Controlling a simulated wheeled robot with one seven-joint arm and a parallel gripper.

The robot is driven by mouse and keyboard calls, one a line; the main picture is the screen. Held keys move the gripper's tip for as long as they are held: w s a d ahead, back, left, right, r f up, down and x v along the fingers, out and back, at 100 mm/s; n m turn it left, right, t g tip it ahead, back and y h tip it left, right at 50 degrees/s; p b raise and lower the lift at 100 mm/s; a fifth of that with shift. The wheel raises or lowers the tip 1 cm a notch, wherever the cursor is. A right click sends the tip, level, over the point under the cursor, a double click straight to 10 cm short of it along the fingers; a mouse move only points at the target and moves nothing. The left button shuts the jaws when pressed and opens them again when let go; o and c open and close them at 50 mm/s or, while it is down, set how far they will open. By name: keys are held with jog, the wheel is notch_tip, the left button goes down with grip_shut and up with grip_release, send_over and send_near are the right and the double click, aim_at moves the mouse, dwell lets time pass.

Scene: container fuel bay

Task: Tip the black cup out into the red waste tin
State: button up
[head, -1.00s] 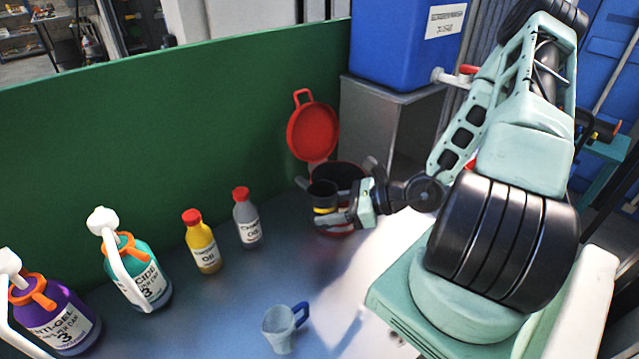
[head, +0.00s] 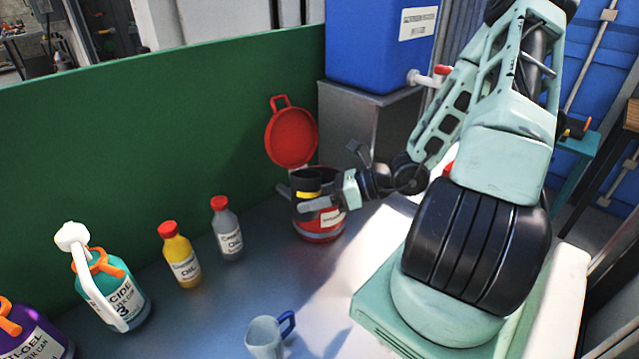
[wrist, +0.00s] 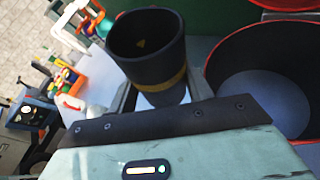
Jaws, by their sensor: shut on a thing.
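The black cup (head: 307,184) with a yellow band is held in my gripper (head: 318,197), in front of and slightly above the red waste tin (head: 320,230). The tin stands on the bench with its round red lid (head: 292,137) swung up behind it. In the wrist view the cup (wrist: 150,55) is close to upright, a little tilted, between the jaws, and a small yellow mark shows inside it. The open tin (wrist: 265,85) is beside it on the right, with a pale bottom visible. The cup hides part of the tin's mouth in the head view.
A grey bottle (head: 226,230), a yellow bottle (head: 180,255) and a teal jug (head: 118,295) stand left of the tin. A pale mug (head: 265,338) with a blue handle is at the front. A green panel (head: 150,150) backs the bench; a blue tank (head: 375,45) sits on a grey box.

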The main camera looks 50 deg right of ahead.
aim_at(316, 179)
notch_tip(316, 179, up, 2)
jog(key=shift+w+d+r+m+p, duration=0.1)
jog(key=shift+d+r+m+p, duration=0.15)
jog(key=shift+p, duration=0.6)
jog(key=shift+f+m+y+b, duration=0.3)
jog(key=shift+f+b, duration=0.1)
jog(key=shift+f, duration=0.35)
jog(key=shift+w+d+f+m, duration=0.2)
jog(key=shift+d+f+m, duration=0.05)
jog(key=shift+w+d+y, duration=0.1)
jog(key=shift+d+y, duration=0.05)
jog(key=shift+y, duration=0.15)
jog(key=shift+d+r+m+p, duration=0.15)
jog(key=shift+r+m+p, duration=0.15)
jog(key=shift+m+p, duration=0.15)
jog(key=shift+w+d+r+m+y, duration=0.15)
jog(key=shift+w+d+m+y, duration=0.1)
jog(key=shift+m+y, duration=0.2)
jog(key=shift+s+a+r+m+y, duration=0.1)
jog(key=shift+r+m+y, duration=0.65)
jog(key=shift+m, duration=0.45)
jog(key=shift+f+b, duration=0.3)
jog(key=shift+b, duration=0.1)
jog(key=shift+f+m+y+b, duration=0.1)
jog(key=shift+m+y+b, duration=0.25)
jog(key=shift+m, duration=0.35)
jog(key=shift+r+m, duration=0.4)
jog(key=shift+r+m+t, duration=0.2)
jog(key=shift+m+t, duration=0.1)
